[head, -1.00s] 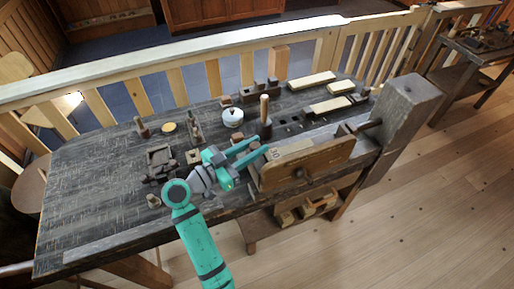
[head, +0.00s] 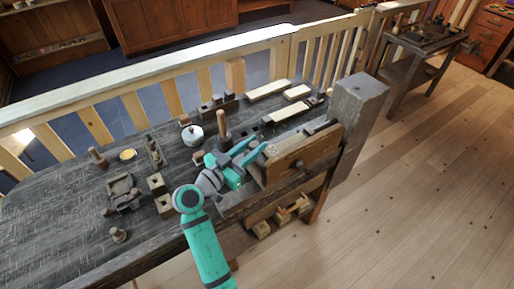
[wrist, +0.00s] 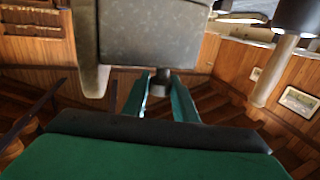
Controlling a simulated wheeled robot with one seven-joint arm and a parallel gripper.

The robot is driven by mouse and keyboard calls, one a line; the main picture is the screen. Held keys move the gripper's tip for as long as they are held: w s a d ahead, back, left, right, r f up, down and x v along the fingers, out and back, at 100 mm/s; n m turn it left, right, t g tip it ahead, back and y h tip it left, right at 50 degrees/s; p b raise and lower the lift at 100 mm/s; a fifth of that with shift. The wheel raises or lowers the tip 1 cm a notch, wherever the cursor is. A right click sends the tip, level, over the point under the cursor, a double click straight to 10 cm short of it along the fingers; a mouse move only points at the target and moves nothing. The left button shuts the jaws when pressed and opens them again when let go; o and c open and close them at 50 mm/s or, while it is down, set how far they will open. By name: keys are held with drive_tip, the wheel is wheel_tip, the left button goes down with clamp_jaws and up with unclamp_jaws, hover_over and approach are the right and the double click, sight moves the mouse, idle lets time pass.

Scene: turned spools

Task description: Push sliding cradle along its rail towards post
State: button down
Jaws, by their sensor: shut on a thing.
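The sliding cradle (head: 308,151) appears to be the brown board-faced piece at the bench's front right. A dark knob sits on its front face. Its right end is close against the thick grey post (head: 357,108); contact cannot be told. My gripper (head: 259,147) is at the cradle's left end, on the side away from the post. In the wrist view its green fingers (wrist: 160,90) are closed around a small dark stub (wrist: 159,82) under a grey block (wrist: 150,35). Which part the stub belongs to is unclear. The rail is mostly hidden.
On the dark bench (head: 50,210) stand a white lidded pot (head: 192,135), an upright wooden peg (head: 223,128), several blocks and pale bars (head: 288,112). A slatted railing (head: 205,82) runs behind. Open floor (head: 430,200) lies to the right.

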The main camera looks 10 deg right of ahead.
drive_tip(key=shift+d, duration=0.15)
drive_tip(key=c, duration=1.4)
unclamp_jaws()
drive_tip(key=shift+c, duration=0.2)
drive_tip(key=v, duration=1.1)
drive_tip(key=shift+w, duration=0.1)
